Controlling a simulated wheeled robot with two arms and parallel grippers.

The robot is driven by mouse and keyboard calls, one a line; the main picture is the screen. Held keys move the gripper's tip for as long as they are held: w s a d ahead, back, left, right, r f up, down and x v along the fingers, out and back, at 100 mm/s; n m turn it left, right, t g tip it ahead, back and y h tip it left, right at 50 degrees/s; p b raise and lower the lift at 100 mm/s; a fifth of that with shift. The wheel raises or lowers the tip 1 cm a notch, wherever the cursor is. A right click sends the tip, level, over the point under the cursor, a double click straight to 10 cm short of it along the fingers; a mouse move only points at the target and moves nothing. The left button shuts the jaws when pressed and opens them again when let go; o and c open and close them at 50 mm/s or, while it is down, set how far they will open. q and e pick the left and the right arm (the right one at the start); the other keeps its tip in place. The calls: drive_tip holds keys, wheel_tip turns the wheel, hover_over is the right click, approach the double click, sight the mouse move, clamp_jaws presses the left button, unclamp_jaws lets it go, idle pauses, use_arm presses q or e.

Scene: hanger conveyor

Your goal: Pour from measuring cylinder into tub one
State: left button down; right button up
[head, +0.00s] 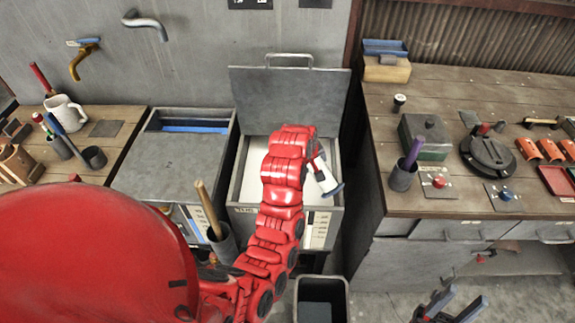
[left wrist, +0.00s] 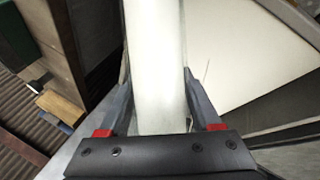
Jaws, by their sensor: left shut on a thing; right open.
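The measuring cylinder (head: 324,177) is pale with a dark blue end. It is tilted over the right part of an open tub (head: 238,189) with a pale inside and a raised grey lid (head: 288,102). My left gripper (left wrist: 157,90) is shut on the cylinder, which fills the space between its fingers in the left wrist view (left wrist: 157,40). In the head view my red left arm hides that gripper and much of the cylinder. Any flow is not visible. The tub's label is too small to read surely. My right gripper (head: 450,306) is open and empty, low at the right.
A second tub with a grey lid (head: 172,165) stands left of the open one. A dark bin (head: 321,282) stands on the floor below. The right bench (head: 455,95) holds a purple-handled tool in a cup (head: 403,177) and a round dark fixture (head: 488,152). Taps (head: 146,22) project from the wall.

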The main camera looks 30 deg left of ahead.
use_arm(q)
drive_tip(key=shift+f, duration=0.1)
drive_tip(key=shift+d+f+h+b, duration=0.15)
drive_tip(key=shift+h+b, duration=0.25)
drive_tip(key=shift+b, duration=0.05)
drive_tip(key=shift+d+f, duration=0.15)
idle(0.4)
drive_tip(key=shift+s+d+f+n+g+h, duration=0.2)
drive_tip(key=shift+f+n+g+h, duration=0.15)
drive_tip(key=shift+h, duration=0.25)
idle(0.5)
drive_tip(key=shift+d+f+g+h+b, duration=0.15)
drive_tip(key=shift+f+g+h+b, duration=0.15)
drive_tip(key=shift+h, duration=0.2)
